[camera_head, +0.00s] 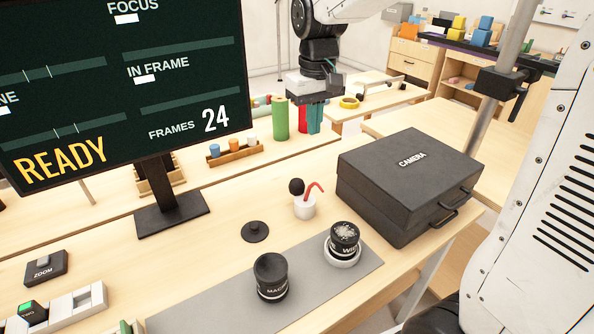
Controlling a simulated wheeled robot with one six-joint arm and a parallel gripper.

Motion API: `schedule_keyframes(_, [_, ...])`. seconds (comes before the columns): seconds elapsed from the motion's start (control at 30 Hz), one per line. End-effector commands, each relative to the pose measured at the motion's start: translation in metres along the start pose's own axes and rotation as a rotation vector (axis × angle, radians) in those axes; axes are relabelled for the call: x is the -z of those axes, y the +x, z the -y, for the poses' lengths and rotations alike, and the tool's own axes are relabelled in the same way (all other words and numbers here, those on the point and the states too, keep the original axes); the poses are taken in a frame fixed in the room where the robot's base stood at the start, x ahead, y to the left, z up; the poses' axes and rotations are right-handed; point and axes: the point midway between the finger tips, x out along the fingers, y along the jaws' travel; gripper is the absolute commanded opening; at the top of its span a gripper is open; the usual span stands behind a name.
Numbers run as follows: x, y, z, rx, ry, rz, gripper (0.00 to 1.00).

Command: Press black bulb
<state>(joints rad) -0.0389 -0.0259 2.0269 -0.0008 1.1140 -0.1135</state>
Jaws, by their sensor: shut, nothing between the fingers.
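A small round black bulb (297,186) shows near the middle of the camera_head view, at the top of a white cup (305,208). A curved red tube (315,191) rises from the cup beside it. Whether the bulb stands in the cup or just behind it, I cannot tell. My gripper (315,128) points down with its teal fingers shut and empty. In the picture it is above the bulb and a little to its right, apart from it.
A black camera case (413,192) stands right of the cup. Two lenses, one black (271,280) and one on a white ring (343,239), stand on a grey mat (213,317). A monitor (120,90) stands at the left.

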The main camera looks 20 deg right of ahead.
Motion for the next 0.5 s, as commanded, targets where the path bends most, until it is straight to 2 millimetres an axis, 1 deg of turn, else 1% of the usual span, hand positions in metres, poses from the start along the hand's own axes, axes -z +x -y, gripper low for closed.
schedule_keyframes(0.03, [0.020,0.011,-0.001,0.002,-0.010,0.012,0.00])
schedule_keyframes(0.1, [0.041,0.022,-0.001,0.003,-0.023,0.017,0.00])
schedule_keyframes(0.2, [0.061,0.034,-0.002,0.004,-0.036,0.023,0.00])
schedule_keyframes(0.33, [0.074,0.042,-0.002,0.004,-0.043,0.027,0.00])
schedule_keyframes(0.5, [0.075,0.043,-0.002,0.004,-0.044,0.026,0.00])
